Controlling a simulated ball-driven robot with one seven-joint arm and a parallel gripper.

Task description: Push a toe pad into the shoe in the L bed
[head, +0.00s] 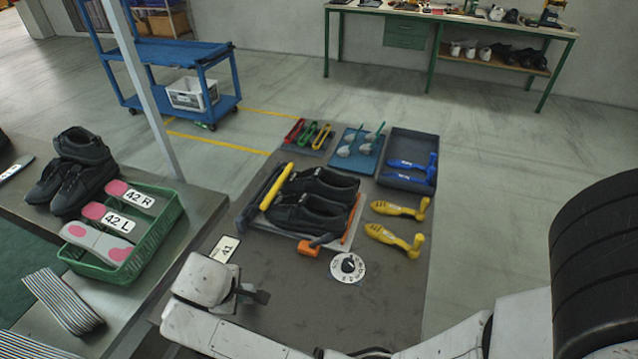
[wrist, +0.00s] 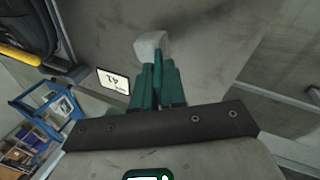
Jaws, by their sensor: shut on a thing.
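Two black shoes lie side by side on the bench fixture, a far one (head: 322,184) and a nearer one (head: 308,212). I cannot read which bed is marked L. My gripper (head: 258,296) is in front of the fixture, to its lower left and apart from the shoes. More pale pads with teal stems lie in a blue tray (head: 374,157) behind the shoes. The shoe openings are hard to see into.
Yellow shoe tools (head: 400,208) lie right of the fixture. An orange-handled tool (head: 316,243) and a round dial (head: 347,267) lie in front. A number card (head: 224,249) is near my gripper. A green basket (head: 154,240) with insoles stands left. The bench's front right is clear.

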